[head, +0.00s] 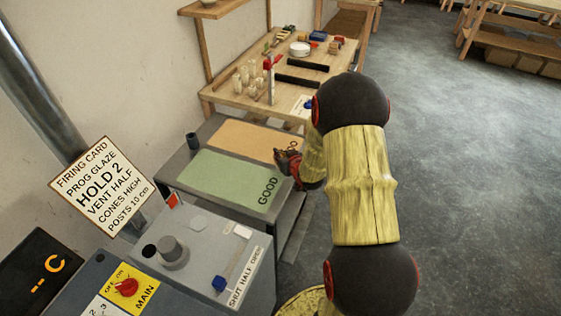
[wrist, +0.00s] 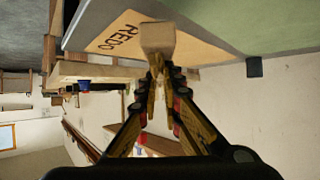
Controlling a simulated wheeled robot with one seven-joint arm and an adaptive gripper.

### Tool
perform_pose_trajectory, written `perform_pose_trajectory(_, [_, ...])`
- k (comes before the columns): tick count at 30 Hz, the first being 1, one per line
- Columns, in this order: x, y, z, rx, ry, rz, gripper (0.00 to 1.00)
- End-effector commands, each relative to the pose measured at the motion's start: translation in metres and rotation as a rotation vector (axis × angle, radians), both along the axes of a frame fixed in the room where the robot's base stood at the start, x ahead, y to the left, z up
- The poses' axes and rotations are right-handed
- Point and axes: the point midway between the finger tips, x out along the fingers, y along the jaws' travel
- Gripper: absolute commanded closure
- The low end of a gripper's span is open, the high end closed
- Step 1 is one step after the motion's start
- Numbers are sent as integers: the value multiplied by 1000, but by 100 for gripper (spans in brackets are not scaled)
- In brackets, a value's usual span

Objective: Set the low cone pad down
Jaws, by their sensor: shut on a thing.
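My gripper (wrist: 158,75) is shut on a small pale tan block, the cone pad (wrist: 158,37), in the wrist view. The pad sticks out past the fingertips, in front of the orange mat marked REDO (wrist: 190,45). I cannot tell whether it touches the mat. In the head view my gripper (head: 285,158) is at the right edge of the orange mat (head: 240,138), near the green mat marked GOOD (head: 225,178). The pad cannot be made out there.
A dark cup (head: 192,141) stands at the left of the mats. A wooden table (head: 235,95) with tools and jars is behind. A grey control box (head: 205,255) with a lever is in front. A firing card (head: 100,187) reads CONES HIGH. Open floor lies right.

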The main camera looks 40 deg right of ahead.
Motion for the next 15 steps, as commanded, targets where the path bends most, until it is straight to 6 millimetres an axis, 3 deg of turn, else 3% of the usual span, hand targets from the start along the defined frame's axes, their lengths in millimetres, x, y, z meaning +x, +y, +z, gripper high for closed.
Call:
perform_pose_trajectory(6, [-1, 0, -32, 0, 1, 0, 100])
perform_pose_trajectory(15, [-1, 0, -31, 0, 0, 0, 100])
